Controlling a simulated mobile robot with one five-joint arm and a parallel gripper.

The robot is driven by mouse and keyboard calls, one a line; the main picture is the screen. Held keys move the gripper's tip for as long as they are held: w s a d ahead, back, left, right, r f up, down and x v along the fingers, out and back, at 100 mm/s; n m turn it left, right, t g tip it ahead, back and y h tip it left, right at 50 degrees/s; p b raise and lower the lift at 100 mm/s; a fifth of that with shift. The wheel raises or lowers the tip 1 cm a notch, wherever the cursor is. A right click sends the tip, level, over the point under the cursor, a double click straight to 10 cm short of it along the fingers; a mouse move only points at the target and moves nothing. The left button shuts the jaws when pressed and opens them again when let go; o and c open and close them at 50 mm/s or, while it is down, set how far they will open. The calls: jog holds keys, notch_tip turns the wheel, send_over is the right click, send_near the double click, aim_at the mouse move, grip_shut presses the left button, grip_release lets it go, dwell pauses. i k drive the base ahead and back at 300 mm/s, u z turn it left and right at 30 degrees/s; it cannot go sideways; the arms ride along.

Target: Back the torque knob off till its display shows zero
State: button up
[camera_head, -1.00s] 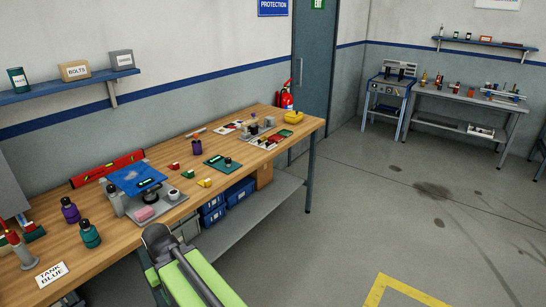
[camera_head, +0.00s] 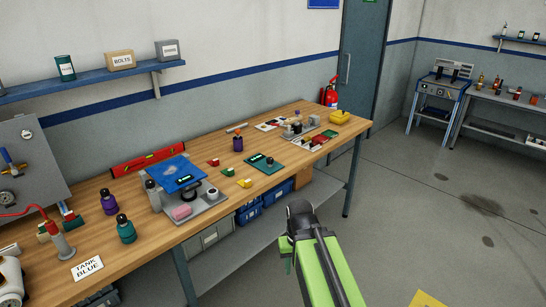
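A green plate (camera_head: 264,163) on the workbench carries a small display and a dark round knob (camera_head: 270,161). A grey fixture (camera_head: 210,204) left of it has a blue top (camera_head: 176,175) with another small lit display (camera_head: 184,180) and a round dark-and-pale part (camera_head: 212,193) in front. I cannot tell which of these is the torque knob, and neither display is readable. My green arm with its dark end part rises at the lower middle, in front of the bench and apart from both devices. No gripper fingertips show.
The wooden workbench (camera_head: 150,243) holds purple (camera_head: 109,202) and teal (camera_head: 126,229) bottles, a red level (camera_head: 148,160), small yellow and red blocks and a "TANK BLUE" sign (camera_head: 88,267). A fire extinguisher (camera_head: 330,92) stands beyond its far end. Floor at right is open.

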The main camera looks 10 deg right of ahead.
aim_at(270, 160)
jog(key=i, duration=0.95)
